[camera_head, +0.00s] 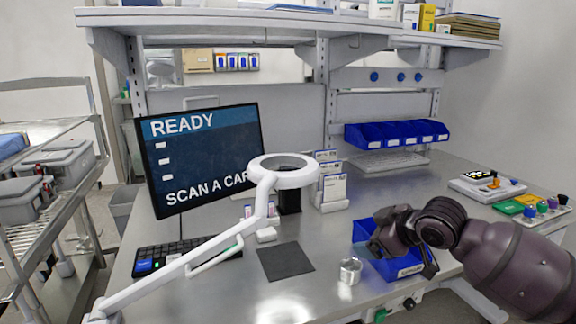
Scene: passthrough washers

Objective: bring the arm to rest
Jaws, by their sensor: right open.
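My right gripper (379,245) is dark and comes in from the right side of the head view. It hangs over a blue bin (403,268) at the front of the bench and partly hides it. The gripper is open, and I see nothing held in it. Its fingertips are small and dark, so their exact height above the bin is hard to tell. My left gripper is not in view.
A shiny metal cup (350,270) stands just left of the bin. A white ring lamp (284,172) on a long arm crosses the left half. A dark mat (286,261), a keyboard (170,258) and a monitor (205,155) are left. Coloured parts (530,207) sit right.

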